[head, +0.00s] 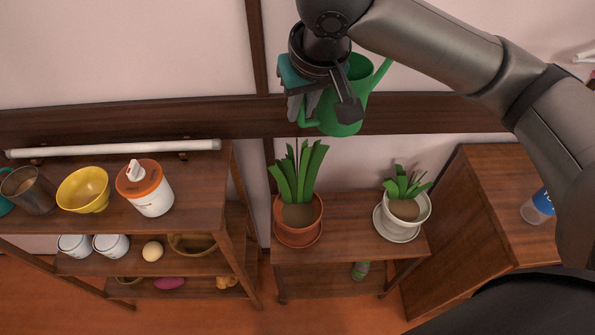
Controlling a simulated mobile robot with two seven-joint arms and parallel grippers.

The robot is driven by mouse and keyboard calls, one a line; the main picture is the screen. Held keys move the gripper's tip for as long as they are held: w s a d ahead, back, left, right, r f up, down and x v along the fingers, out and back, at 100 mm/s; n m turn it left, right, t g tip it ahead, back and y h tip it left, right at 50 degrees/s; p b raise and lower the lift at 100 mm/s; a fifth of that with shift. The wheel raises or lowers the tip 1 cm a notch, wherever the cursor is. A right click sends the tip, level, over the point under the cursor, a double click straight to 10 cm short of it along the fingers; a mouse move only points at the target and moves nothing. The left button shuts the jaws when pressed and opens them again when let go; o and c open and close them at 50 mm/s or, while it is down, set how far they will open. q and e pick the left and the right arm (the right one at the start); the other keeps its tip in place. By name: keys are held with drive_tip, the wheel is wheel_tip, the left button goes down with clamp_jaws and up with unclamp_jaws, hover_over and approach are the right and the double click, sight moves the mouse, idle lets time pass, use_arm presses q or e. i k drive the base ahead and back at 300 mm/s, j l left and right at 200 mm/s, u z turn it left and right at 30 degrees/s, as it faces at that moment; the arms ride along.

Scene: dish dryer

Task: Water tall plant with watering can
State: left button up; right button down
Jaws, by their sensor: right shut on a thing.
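The green watering can (345,118) is held in the air by my right gripper (325,103), which is shut on it, most likely at its handle. The arm and fingers hide part of the can; its spout points up and to the right. Below it and a little left, the tall plant (300,172) with long upright leaves stands in a terracotta pot (298,222) on a saucer. The can appears above the plant and apart from it. My left gripper is not in view.
A shorter plant in a white pot (404,222) stands right of the tall plant on the same low wooden table (345,240). A shelf (100,212) with a yellow bowl (83,190) and a white canister (152,200) is at left. A wooden cabinet (470,220) is at right.

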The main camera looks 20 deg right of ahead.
sight(298, 209)
drive_tip(key=i+j+z, duration=0.15)
drive_tip(key=j, duration=0.5)
drive_tip(key=i+j+z, duration=0.1)
drive_tip(key=j, duration=0.6)
drive_tip(key=i+j+z, duration=0.15)
drive_tip(key=j, duration=0.55)
drive_tip(key=i+j+z, duration=0.15)
drive_tip(key=j, duration=0.55)
drive_tip(key=k, duration=0.05)
